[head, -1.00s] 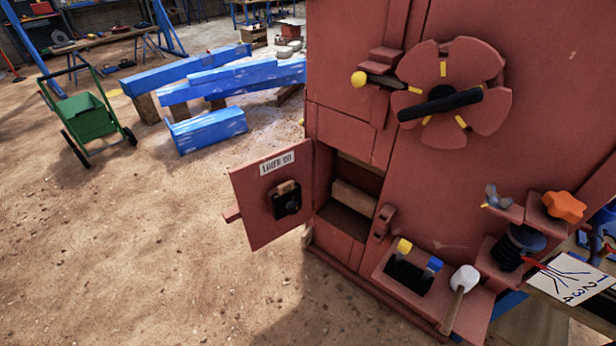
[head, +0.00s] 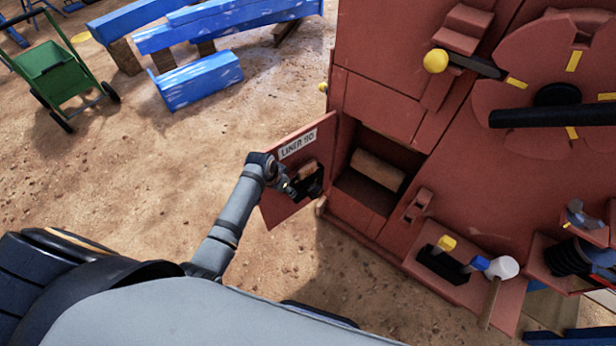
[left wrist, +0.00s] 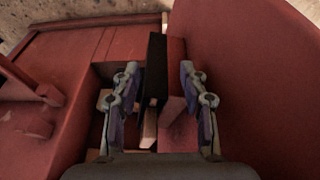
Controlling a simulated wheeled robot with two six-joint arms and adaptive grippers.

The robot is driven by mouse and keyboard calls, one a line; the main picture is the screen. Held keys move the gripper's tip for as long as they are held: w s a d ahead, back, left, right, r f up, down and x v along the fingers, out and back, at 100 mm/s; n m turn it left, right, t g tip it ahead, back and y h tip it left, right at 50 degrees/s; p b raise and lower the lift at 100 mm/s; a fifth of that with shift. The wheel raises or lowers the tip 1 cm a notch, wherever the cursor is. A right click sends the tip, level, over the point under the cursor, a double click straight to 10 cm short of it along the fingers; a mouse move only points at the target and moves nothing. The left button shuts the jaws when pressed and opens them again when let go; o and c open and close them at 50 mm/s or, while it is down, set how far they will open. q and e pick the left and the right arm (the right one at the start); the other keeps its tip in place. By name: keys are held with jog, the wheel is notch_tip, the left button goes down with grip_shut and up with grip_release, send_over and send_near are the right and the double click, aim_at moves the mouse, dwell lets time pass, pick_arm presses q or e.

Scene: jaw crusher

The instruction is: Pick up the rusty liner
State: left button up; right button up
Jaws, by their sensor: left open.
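A brown block (head: 377,170), which appears to be the rusty liner, lies in the open compartment of the red crusher. The compartment's door (head: 285,215), with a label reading "LINER" and a partly legible number, stands swung out to the left. My left gripper (head: 288,186) is at the door's inner face, by its dark latch, left of the block and apart from it. In the left wrist view its two fingers (left wrist: 163,100) are spread, with a dark upright bar and a reddish block showing between them. Whether they touch anything is unclear. My right gripper is out of view.
A shelf with a dark holder (head: 440,262) and a white-headed mallet (head: 502,268) juts out below right. A yellow-knobbed lever (head: 470,65) and a large wheel (head: 545,75) are above. Blue beams (head: 205,82) and a green cart (head: 62,72) stand back left. Open dirt lies left of the door.

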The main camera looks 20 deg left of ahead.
aim_at(307, 167)
pick_arm(q)
jog(key=w+d+r+m+h, duration=0.1)
jog(key=w+r, duration=0.1)
jog(key=r, duration=0.5)
jog(key=w+d+r+m, duration=0.1)
jog(key=d+r+m, duration=0.1)
jog(key=r, duration=0.6)
jog(key=x, duration=0.7)
jog(key=shift+w+a+f, duration=0.15)
jog(key=shift+w+a, duration=0.1)
jog(key=shift+w, duration=0.15)
jog(key=shift+w+x, duration=0.2)
jog(key=shift+x, duration=1.1)
jog(key=shift+w+x, duration=0.2)
jog(key=shift+x, duration=1.1)
grip_shut()
jog(key=shift+r+t, duration=0.25)
jog(key=shift+t, duration=0.05)
